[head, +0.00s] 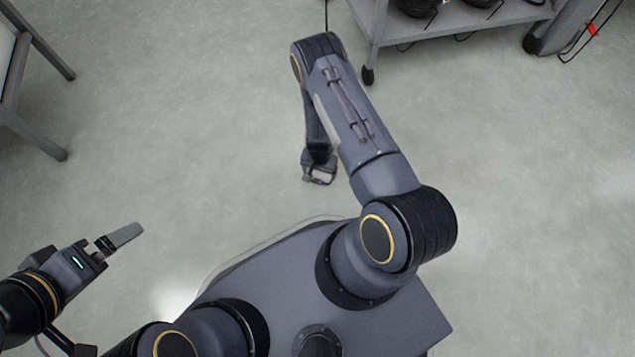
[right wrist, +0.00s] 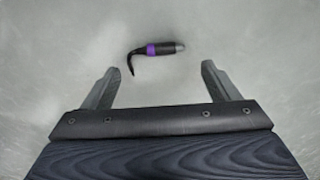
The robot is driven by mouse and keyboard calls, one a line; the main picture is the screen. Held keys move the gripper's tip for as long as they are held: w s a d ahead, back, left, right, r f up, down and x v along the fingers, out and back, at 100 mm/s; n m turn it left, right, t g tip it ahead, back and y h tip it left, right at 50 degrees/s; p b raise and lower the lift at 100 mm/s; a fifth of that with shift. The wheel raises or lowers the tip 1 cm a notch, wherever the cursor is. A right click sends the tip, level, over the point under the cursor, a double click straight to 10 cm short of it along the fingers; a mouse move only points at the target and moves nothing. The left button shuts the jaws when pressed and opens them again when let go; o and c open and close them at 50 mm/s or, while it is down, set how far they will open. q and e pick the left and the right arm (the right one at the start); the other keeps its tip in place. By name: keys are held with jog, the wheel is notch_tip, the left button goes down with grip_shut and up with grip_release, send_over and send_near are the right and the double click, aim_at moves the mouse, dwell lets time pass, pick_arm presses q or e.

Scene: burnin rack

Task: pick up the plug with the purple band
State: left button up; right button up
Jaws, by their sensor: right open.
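The plug with the purple band (right wrist: 160,49) lies on the floor in the right wrist view. It has a dark body, a grey tip pointing right and a short black cable tail curving down at its left. My right gripper (right wrist: 160,88) is open and empty, with its two fingers wide apart. The plug is beyond the fingertips, roughly centred between them, and not touched. In the head view my right gripper (head: 319,176) hangs low over the floor; I cannot make out the plug there. My left gripper (head: 125,238) is at the lower left, seen side-on, away from the plug.
A grey wheeled cart (head: 455,32) with dark items on its shelf stands at the top right. A grey table frame (head: 35,135) is at the left edge. A cable with a red part (head: 591,30) is at the upper right. The floor between is clear.

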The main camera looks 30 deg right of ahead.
aim_at(318, 180)
jog(key=f+b, duration=0.1)
jog(key=f, duration=0.2)
jog(key=shift+a+f+b, duration=0.2)
jog(key=shift+f+b, duration=0.15)
jog(key=shift+f, duration=0.05)
jog(key=shift+r, duration=0.1)
jog(key=c, duration=1.1)
jog(key=shift+o, duration=0.2)
